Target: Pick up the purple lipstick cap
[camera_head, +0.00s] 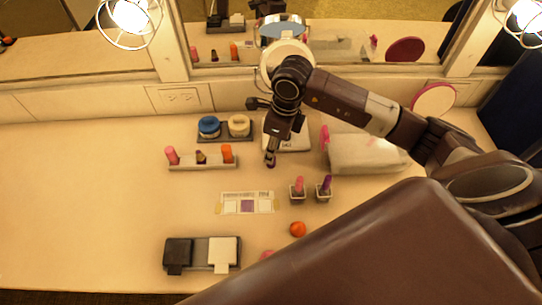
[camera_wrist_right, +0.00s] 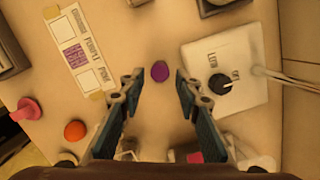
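The purple lipstick cap (camera_wrist_right: 160,71) is a small round purple piece on the pale counter in the right wrist view. My right gripper (camera_wrist_right: 159,86) is open and empty. Its two fingertips frame the cap on both sides in that view; how high they are above it is hard to tell. In the head view my right gripper (camera_head: 271,160) points down at the middle of the counter, and I cannot make out the cap there. A purple lipstick (camera_head: 326,184) stands upright in a small holder to the right. My left gripper is not in view.
A white plate (camera_wrist_right: 238,92) lies right of the cap. A lipstick rack (camera_head: 203,163) stands left, a pink lipstick (camera_head: 299,184) right. A mirror lines the back. The left counter is clear.

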